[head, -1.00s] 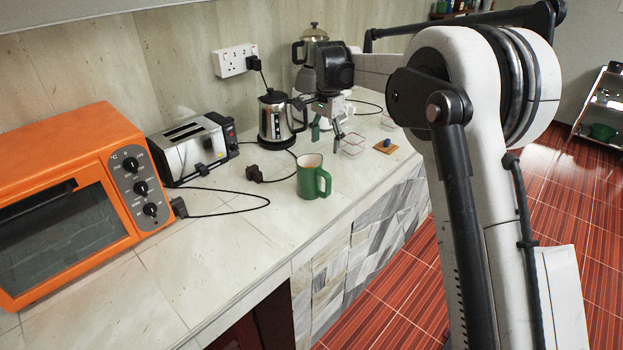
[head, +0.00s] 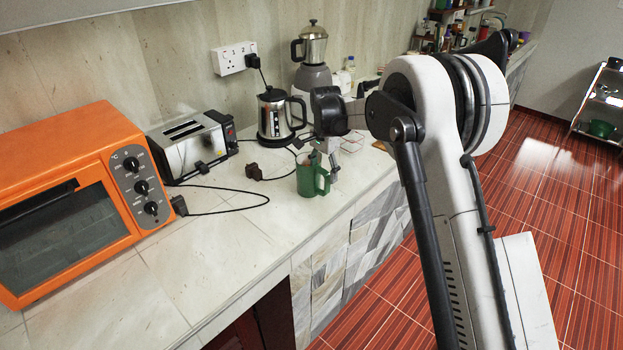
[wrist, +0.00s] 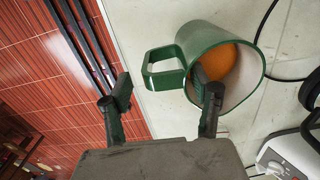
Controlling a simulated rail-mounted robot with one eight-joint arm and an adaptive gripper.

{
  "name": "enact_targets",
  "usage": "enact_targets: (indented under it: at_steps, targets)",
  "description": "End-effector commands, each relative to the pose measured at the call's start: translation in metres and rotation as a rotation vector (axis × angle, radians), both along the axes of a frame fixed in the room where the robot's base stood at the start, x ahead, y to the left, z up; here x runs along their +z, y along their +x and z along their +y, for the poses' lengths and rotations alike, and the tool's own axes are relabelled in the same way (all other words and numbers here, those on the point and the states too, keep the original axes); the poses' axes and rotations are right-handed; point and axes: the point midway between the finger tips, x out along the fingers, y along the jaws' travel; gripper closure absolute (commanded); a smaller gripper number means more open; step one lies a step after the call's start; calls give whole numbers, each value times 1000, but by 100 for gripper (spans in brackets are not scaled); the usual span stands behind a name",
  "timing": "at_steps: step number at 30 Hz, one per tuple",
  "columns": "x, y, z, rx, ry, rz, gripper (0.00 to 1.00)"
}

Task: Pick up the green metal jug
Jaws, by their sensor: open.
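The green metal jug (head: 306,181) stands upright on the counter near its front edge, with its handle toward the edge. In the wrist view the jug (wrist: 185,44) shows its open mouth, a pale inside and something orange within. My gripper (head: 324,163) is at the jug's rim, on the handle side. In the wrist view my gripper (wrist: 162,84) is open. Its right finger overlaps the jug's mouth, its left finger is beyond the handle, and the handle lies between them in the picture. I cannot tell whether either finger touches the jug.
A steel kettle (head: 275,116), a toaster (head: 192,146) and an orange oven (head: 75,190) stand along the wall. A black cable (head: 235,191) lies left of the jug. The counter's front is clear. The red floor (head: 400,290) lies beyond the edge.

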Motion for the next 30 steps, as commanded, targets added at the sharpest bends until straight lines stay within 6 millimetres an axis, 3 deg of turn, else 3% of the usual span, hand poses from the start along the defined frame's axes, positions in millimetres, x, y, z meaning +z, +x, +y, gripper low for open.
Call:
enact_targets:
  at_steps: [6, 14, 27, 30]
  targets:
    - [-22, 0, 0, 0, 0, 0, 41]
    - [-24, 0, 0, 0, 0, 0, 41]
    - [-24, 0, 0, 0, 0, 0, 100]
    - [-23, 0, 0, 0, 0, 0, 100]
